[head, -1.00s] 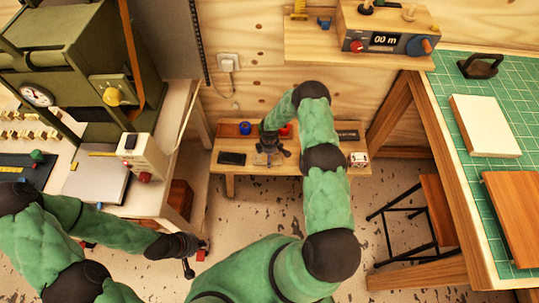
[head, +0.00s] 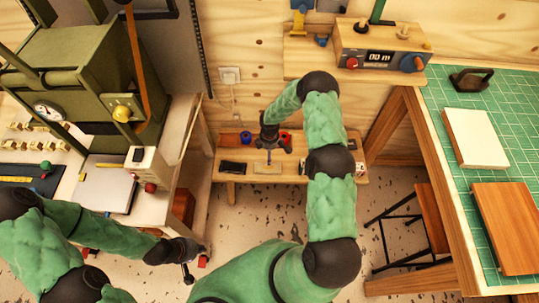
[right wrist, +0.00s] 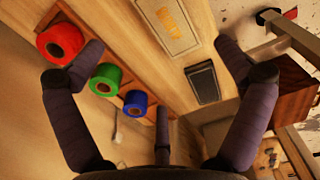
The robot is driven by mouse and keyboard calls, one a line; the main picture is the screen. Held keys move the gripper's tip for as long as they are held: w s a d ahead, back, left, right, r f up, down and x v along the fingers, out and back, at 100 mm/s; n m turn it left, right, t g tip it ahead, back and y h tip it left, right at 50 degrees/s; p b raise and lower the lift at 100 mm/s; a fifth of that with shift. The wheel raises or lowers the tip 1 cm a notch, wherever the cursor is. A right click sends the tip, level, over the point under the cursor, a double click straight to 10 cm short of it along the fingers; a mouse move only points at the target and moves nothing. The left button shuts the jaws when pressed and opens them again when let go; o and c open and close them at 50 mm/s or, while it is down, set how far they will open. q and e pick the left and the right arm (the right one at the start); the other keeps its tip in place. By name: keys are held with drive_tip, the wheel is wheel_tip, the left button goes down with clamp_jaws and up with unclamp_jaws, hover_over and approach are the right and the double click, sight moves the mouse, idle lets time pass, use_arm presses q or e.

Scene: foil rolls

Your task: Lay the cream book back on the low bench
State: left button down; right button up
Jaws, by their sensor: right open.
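A cream book with a gold mark on its cover (right wrist: 170,25) lies flat on the low bench (head: 290,178). In the head view the book (head: 268,167) shows just in front of my right gripper. My right gripper (head: 273,148) is open and empty above the bench. Its spread dark fingers (right wrist: 160,95) frame the right wrist view, apart from the book. My left gripper (head: 197,268) hangs low at the left over the floor, with its fingers apart and nothing seen between them.
Red (right wrist: 62,44), green (right wrist: 106,80) and blue (right wrist: 136,103) rolls line the back of the bench. A black flat item (right wrist: 203,82) lies beside the book. A cream-white slab (head: 476,138) lies on the green-topped table at right. A stool (head: 432,215) stands below it.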

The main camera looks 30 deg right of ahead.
drive_tip(key=s+a+m+y, duration=0.25)
drive_tip(key=s+a, duration=0.25)
drive_tip(key=a, duration=0.3)
drive_tip(key=s+a+m+y, duration=0.1)
drive_tip(key=s+a+m, duration=0.3)
drive_tip(key=s+a, duration=0.3)
drive_tip(key=s+a+r+m, duration=0.2)
drive_tip(key=s+a+m, duration=0.1)
drive_tip(key=s, duration=0.3)
drive_tip(key=s+a+r+m, duration=0.2)
drive_tip(key=s+a+m, duration=0.2)
drive_tip(key=s, duration=0.2)
drive_tip(key=shift+s+a+r, duration=0.35)
drive_tip(key=shift+a+r, duration=0.05)
